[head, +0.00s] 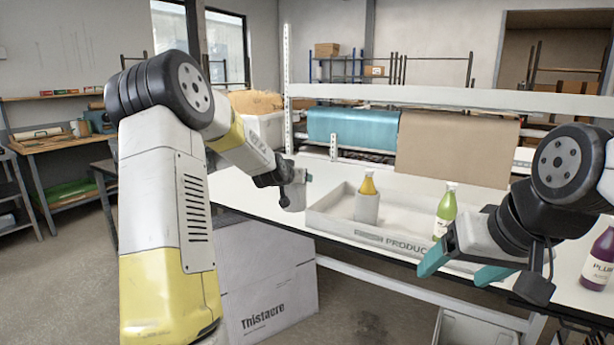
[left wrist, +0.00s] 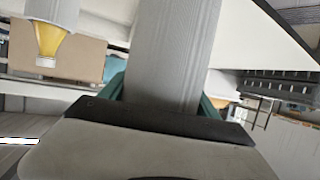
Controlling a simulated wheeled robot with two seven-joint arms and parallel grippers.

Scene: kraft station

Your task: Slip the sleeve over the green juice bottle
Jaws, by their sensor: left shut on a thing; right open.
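The green juice bottle (head: 446,208) stands upright at the right part of the tray (head: 330,222), its base partly hidden. A grey sleeve (head: 293,197) is held by my left gripper (head: 300,180), left of the tray and well apart from the green bottle. In the left wrist view the sleeve (left wrist: 172,50) fills the middle, between the teal fingers. The left gripper is shut on it. My right gripper (head: 463,268) is open and empty, its teal fingers spread in front of the tray, below the green bottle in the picture.
A yellow bottle (head: 368,186) wearing a grey sleeve stands in the tray; it also shows in the left wrist view (left wrist: 50,40). A purple bottle (head: 600,258) stands at the far right. Teal (head: 350,128) and brown (head: 450,150) rolls are behind. A cardboard box (head: 265,285) sits below the table.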

